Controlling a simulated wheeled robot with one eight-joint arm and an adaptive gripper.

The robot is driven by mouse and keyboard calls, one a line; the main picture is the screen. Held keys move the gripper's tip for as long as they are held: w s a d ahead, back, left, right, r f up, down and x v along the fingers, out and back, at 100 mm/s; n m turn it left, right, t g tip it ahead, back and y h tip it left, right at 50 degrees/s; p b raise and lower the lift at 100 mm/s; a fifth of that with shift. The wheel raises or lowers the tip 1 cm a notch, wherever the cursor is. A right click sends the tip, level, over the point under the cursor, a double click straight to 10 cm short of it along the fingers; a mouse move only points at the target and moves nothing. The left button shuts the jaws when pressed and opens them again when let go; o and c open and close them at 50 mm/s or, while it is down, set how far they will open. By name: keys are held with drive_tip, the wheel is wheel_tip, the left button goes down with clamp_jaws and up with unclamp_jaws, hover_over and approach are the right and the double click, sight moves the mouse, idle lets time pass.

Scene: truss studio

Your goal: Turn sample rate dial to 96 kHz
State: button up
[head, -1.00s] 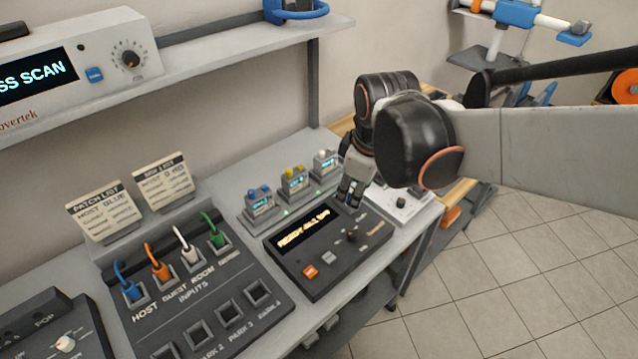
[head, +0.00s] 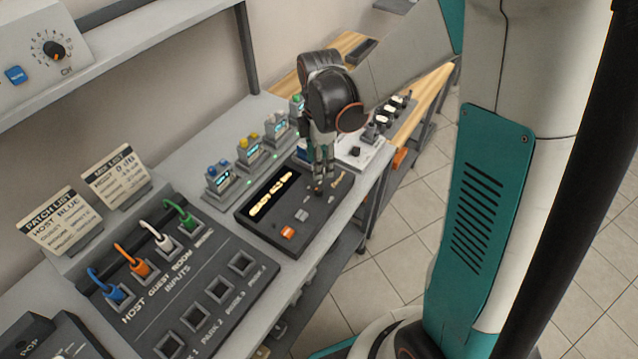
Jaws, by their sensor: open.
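The dark recorder unit (head: 312,226) sits on the grey bench in the middle of the head view. Its lit display (head: 271,194) carries text too blurred to read with certainty. An orange button (head: 288,232) and small grey keys are on its front part. My gripper (head: 322,178) points down over the right part of this unit, open, with its fingertips at or just above a small dark dial (head: 319,189). The fingers partly hide the dial, so its setting and its labels cannot be read. I cannot tell whether the fingertips touch it.
A patch panel (head: 205,285) with several coloured plugs stands left of the unit. Small modules with coloured tops (head: 221,178) stand behind it. A white box with a black knob (head: 355,151) is close on the right. A shelf (head: 150,60) overhangs at upper left.

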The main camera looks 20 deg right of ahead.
sight(320, 187)
wheel_tip(320, 187, down, 10)
drive_tip(key=b, duration=0.3)
clamp_jaws()
